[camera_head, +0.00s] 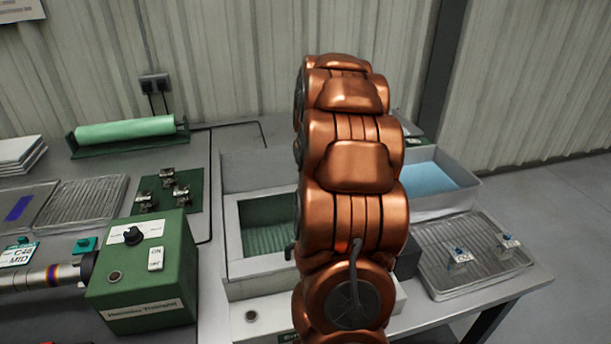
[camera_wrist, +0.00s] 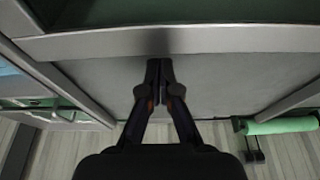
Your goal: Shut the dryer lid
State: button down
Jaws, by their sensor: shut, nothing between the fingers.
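The dryer (camera_head: 233,236) is a pale grey box at the middle of the bench, with its green ribbed inside exposed. Its lid (camera_head: 250,168) appears as a grey panel raised behind the opening; my copper arm hides the right part of both. In the wrist view, a grey panel with a metal edge bar, seemingly the lid (camera_wrist: 235,80), fills the middle. My gripper (camera_wrist: 163,68) is shut and empty, its fingertips close to the bar. I cannot tell whether they touch it. The gripper is hidden behind my arm in the head view.
A green control box (camera_head: 150,275) stands left of the dryer. A green roll (camera_head: 125,131) lies at the back left. A tray with blue contents (camera_head: 462,205) and a ribbed metal tray (camera_head: 455,285) are on the right. A corrugated wall (camera_head: 230,60) closes off the back.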

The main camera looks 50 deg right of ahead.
jog(key=shift+w+d, duration=0.2)
jog(key=shift+w, duration=0.3)
jog(key=shift+w+d, duration=0.15)
jog(key=shift+w, duration=0.35)
jog(key=b+v, duration=0.1)
jog(key=v, duration=0.9)
jog(key=shift+w+d, duration=0.3)
jog(key=shift+a, duration=0.1)
